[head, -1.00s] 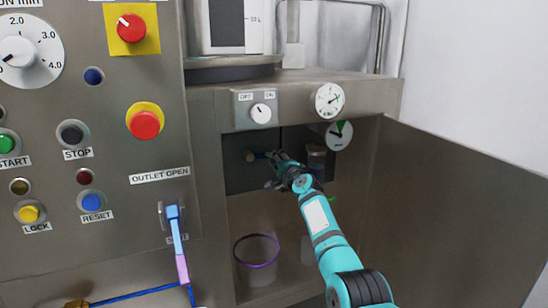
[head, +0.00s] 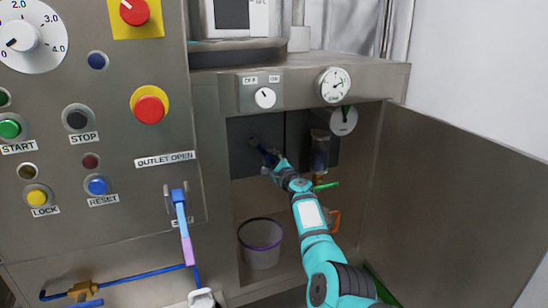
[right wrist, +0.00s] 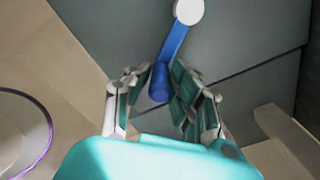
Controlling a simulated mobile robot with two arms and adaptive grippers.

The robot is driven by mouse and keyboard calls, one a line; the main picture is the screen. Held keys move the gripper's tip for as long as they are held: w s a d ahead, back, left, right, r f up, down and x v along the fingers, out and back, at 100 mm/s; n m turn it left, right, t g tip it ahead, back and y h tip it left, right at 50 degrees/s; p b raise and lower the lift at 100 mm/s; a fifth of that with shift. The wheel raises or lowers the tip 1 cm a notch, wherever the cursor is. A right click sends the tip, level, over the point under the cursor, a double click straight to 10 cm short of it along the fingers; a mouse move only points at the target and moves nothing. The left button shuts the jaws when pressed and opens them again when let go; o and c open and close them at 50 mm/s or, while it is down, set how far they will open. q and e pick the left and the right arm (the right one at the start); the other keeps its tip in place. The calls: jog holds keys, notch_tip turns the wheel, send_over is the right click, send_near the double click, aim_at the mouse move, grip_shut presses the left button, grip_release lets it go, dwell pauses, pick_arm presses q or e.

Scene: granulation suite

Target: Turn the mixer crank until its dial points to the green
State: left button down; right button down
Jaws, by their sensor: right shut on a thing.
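The mixer crank (head: 267,154) is blue and sits on the back panel of the open cabinet. In the right wrist view its blue arm (right wrist: 174,42) runs from a white hub (right wrist: 189,11) down to a blue knob (right wrist: 160,84). My right gripper (head: 275,164) is shut on the knob, with its fingers on both sides of it (right wrist: 158,88). A white round dial (head: 343,122) with a small green part near its top hangs under the ledge. Its pointer is dark and too small to read surely. My left gripper is out of view.
A white gauge (head: 333,85) and a small selector knob (head: 265,98) are on the ledge front. A bucket with a purple rim (head: 261,247) stands below the crank. The open door (head: 456,190) bounds the right, the button panel (head: 120,218) the left.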

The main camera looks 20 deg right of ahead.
jog(key=shift+a+f+m, duration=0.35)
jog(key=shift+f+m, duration=0.05)
jog(key=shift+m, duration=0.1)
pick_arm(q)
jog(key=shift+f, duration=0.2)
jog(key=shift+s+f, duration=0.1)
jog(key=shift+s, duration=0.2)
pick_arm(e)
jog(key=shift+a, duration=0.1)
jog(key=c, duration=1.2)
grip_release()
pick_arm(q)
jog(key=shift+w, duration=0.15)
pick_arm(e)
jog(key=shift+o, duration=0.2)
jog(key=shift+r, duration=0.1)
